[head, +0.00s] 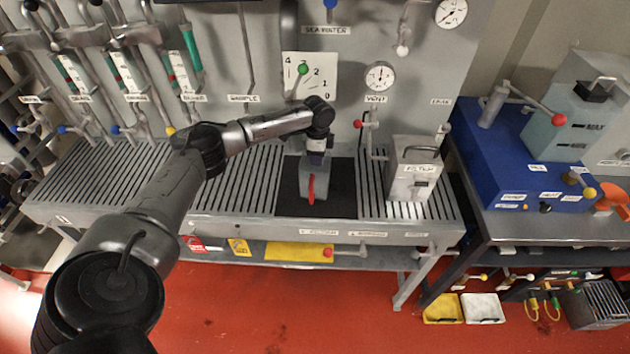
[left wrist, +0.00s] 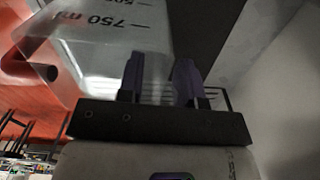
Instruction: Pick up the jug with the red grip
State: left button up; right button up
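The jug with the red grip (head: 313,186) stands on the dark square mat (head: 340,186) of the grey slatted bench. Its red grip (head: 311,188) faces the front. In the left wrist view the jug (left wrist: 95,45) is a see-through grey body with a "750 ml" mark, and its red grip (left wrist: 28,60) is at the left. My left gripper (head: 316,152) is right above the jug, pointing down. In the left wrist view its two purple fingers (left wrist: 160,80) are apart, at the jug's right edge. Whether they touch the jug I cannot tell. My right gripper is not in view.
A grey "filter" box (head: 412,172) stands on the slats to the right, beside a pipe with a red knob (head: 358,124). A blue unit (head: 520,150) is on the right-hand table. The slats left of the mat are clear.

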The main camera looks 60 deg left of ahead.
pick_arm(q)
jog(key=shift+f, duration=0.5)
jog(key=shift+c, duration=0.4)
grip_shut()
jog(key=shift+r, duration=0.2)
